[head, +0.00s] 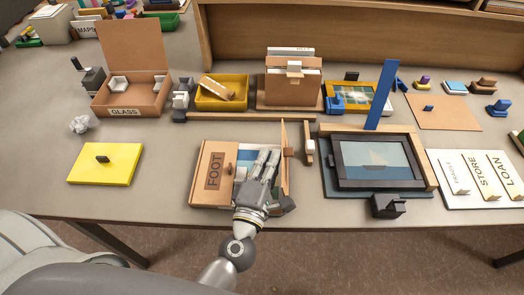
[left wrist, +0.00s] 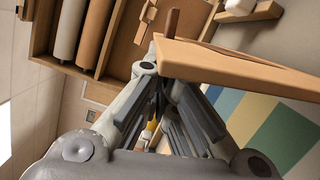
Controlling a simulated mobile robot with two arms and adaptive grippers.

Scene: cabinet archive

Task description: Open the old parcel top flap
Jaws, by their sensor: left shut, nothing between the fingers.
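The old parcel is a cardboard box (head: 196,190) near the table's front edge, left of centre in the head view. Its left flap carries a FOOT label (head: 214,170) and lies flat. Its right flap (head: 285,165) stands nearly upright, with a small knob on its outer side. Between the flaps the box is open and shows a blue and pale interior. My left gripper (head: 266,158) is over this opening, shut and empty, just left of the upright flap. In the left wrist view a cardboard flap edge (left wrist: 235,66) passes close to the shut fingers (left wrist: 163,82). My right gripper is out of view.
A framed boat picture (head: 376,163) lies right of the parcel, with a dark block (head: 387,206) in front. A yellow box (head: 105,164) lies left. A GLASS box (head: 132,98), a yellow tray (head: 222,93) and a wooden bar (head: 250,117) are behind. Bare table lies between the yellow box and parcel.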

